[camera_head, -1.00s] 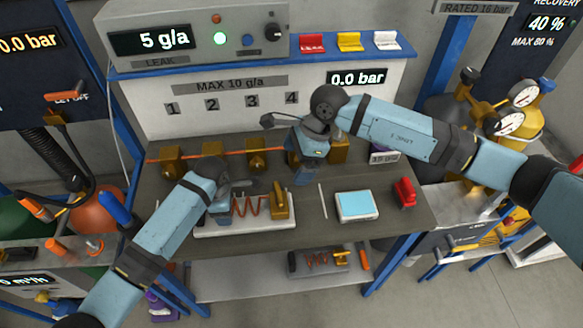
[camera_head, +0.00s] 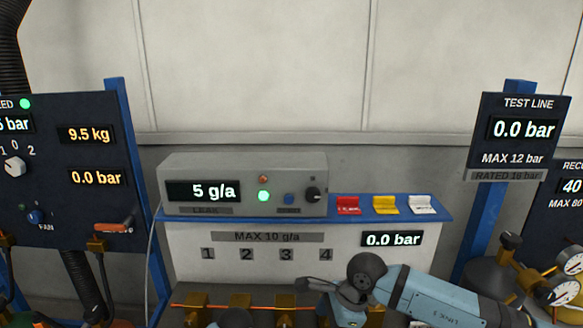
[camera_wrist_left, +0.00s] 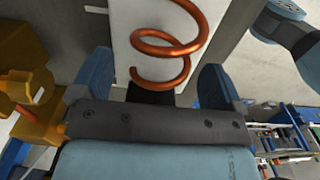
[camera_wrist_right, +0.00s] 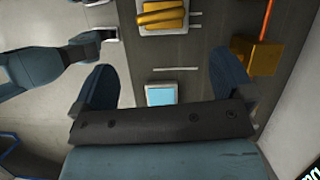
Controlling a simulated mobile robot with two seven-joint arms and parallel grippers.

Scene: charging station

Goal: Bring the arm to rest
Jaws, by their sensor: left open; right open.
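My right arm (camera_head: 430,296) reaches in from the lower right of the head view, with its wrist in front of the numbered panel. My right gripper (camera_wrist_right: 165,80) is open and empty in the right wrist view, above the dark bench top. A small pale-blue-screened device (camera_wrist_right: 161,94) lies below, between the fingers in the picture. My left gripper (camera_wrist_left: 155,80) is open in the left wrist view. An orange coil (camera_wrist_left: 165,45) on a white plate (camera_wrist_left: 123,20) shows beyond its fingers, apparently not held. In the head view only the top of my left arm's end shows at the bottom edge.
The leak unit (camera_head: 240,182) reads 5 g/a, with a green light. Red (camera_head: 347,204), yellow (camera_head: 385,204) and white (camera_head: 422,204) switches sit on the blue shelf. Brass blocks (camera_head: 240,302) line the bench back. Gauges (camera_head: 565,292) stand at right. The wall above is clear.

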